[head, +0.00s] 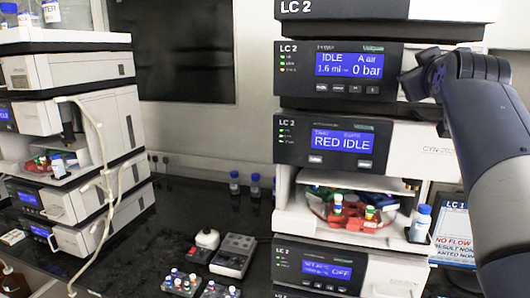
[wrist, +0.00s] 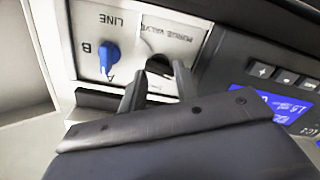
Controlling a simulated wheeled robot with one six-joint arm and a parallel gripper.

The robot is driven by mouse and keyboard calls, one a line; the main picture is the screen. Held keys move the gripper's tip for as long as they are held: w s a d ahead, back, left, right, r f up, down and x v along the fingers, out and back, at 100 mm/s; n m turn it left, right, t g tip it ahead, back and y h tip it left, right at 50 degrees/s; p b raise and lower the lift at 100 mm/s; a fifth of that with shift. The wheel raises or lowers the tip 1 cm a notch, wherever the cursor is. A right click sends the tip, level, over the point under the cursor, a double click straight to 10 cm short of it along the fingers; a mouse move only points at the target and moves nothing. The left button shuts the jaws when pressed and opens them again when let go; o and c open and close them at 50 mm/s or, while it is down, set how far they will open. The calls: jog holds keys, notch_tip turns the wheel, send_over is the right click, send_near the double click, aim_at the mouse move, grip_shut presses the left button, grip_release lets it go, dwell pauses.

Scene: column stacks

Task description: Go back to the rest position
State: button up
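In the head view my arm comes in from the right, and my gripper (head: 408,82) is up at the pump module (head: 330,86) of the LC 2 stack, right of its blue display. In the wrist view the two dark fingers of my gripper (wrist: 157,88) are apart, with white panel visible between them. A dark round part (wrist: 158,66) under the upside-down "PURGE VALVE" label lies just beyond the fingertips; I cannot tell whether they touch it. A blue knob (wrist: 108,55) between the marks LINE, A and B sits left of the fingers.
The LC 2 stack has an open sampler bay with a red vial tray (head: 350,222), and a blue-capped bottle (head: 420,224) beside it. A second instrument stack (head: 115,115) stands at left. The black bench (head: 190,205) between holds vial racks and small devices. A notice (head: 455,235) stands at right.

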jog(key=m+p, duration=0.2)
jog(key=m, duration=0.1)
jog(key=m+p, duration=0.2)
jog(key=m, duration=0.1)
jog(key=shift+d+r, duration=0.1)
jog(key=shift+r, duration=0.1)
jog(key=shift+b+v, duration=1.05)
jog(key=shift+v, duration=1)
jog(key=shift+f, duration=0.15)
